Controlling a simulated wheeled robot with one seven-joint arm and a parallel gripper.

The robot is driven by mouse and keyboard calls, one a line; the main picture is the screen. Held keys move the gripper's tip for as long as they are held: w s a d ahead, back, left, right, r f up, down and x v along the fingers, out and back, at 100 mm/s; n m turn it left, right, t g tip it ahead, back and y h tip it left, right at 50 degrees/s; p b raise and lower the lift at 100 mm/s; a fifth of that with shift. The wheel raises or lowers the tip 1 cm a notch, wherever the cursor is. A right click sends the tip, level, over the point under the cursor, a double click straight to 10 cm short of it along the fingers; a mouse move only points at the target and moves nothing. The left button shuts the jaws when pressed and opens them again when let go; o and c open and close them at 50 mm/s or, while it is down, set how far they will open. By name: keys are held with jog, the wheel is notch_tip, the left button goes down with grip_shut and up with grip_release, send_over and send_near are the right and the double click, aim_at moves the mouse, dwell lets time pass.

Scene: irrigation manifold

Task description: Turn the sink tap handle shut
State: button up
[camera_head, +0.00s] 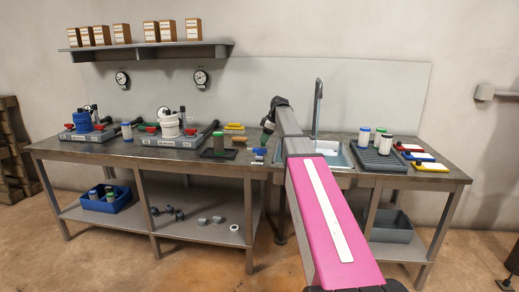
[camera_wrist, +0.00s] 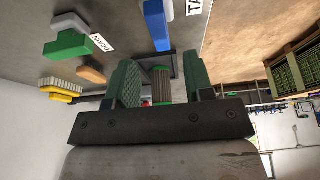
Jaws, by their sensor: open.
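A blue lever handle (camera_head: 258,152) sits on the bench left of the sink, with a white label in front. In the wrist view the blue handle (camera_wrist: 156,24) lies ahead of my fingers, beside a label reading "TA", cut off by the frame edge. My gripper (camera_head: 266,133) is open above the bench, pointing down and left. Its green fingers (camera_wrist: 160,88) are apart from the blue handle. The chrome tap spout (camera_head: 317,105) rises behind the sink.
The sink (camera_head: 340,158) is partly hidden by my arm. A green-topped cylinder (camera_head: 219,142) stands on a dark mat left of the handles. A yellow brush (camera_head: 234,126) lies behind. Manifold units (camera_head: 171,135) fill the left; a dark tray (camera_head: 378,158) with bottles is right.

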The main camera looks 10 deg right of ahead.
aim_at(260, 149)
jog(key=shift+x, duration=3.15)
grip_shut()
